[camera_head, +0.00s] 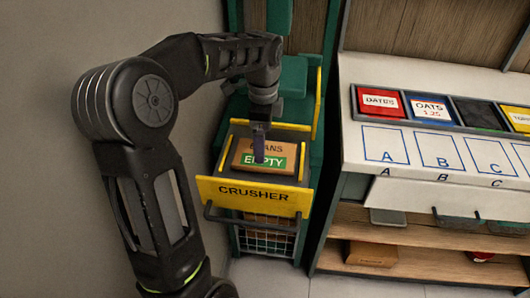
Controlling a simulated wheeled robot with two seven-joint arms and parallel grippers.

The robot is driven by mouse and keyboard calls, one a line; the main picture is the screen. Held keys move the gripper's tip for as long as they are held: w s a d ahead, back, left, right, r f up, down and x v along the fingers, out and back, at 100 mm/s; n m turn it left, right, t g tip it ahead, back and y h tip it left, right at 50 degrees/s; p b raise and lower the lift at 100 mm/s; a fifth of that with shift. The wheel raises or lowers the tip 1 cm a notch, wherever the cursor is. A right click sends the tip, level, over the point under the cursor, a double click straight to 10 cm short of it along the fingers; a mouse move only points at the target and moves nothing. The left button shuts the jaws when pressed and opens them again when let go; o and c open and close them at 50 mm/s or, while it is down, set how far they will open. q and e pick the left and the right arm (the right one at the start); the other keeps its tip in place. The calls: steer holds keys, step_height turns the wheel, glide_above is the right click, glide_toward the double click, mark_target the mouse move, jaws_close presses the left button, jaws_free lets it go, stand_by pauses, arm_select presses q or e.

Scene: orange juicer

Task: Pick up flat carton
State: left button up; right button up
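A brown carton (239,158) lies in the open yellow-fronted drawer marked CRUSHER (253,194). Its upward face has a partly covered word ending in "ANS" and a green EMPTY label. It looks flat, but its thickness is hard to tell. My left gripper (260,160) points down over the middle of the carton, its fingers in front of the label. The fingers overlap in this view, so I cannot tell whether they are apart or grip the carton. My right gripper is out of view.
The green crusher frame stands behind the drawer, with a wire basket (268,241) below. To the right, a white counter (356,172) holds DATES (381,102), OATS (431,109) and other packs above lettered squares. A brown box (371,254) sits on the lower shelf.

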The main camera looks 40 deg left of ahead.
arm_select(q)
steer(key=f, duration=0.4)
steer(key=shift+w+d+f+p, duration=0.1)
steer(key=shift+d+f+p, duration=0.1)
steer(key=shift+f+p, duration=0.1)
steer(key=shift+c, duration=0.3)
steer(key=c, duration=1.3)
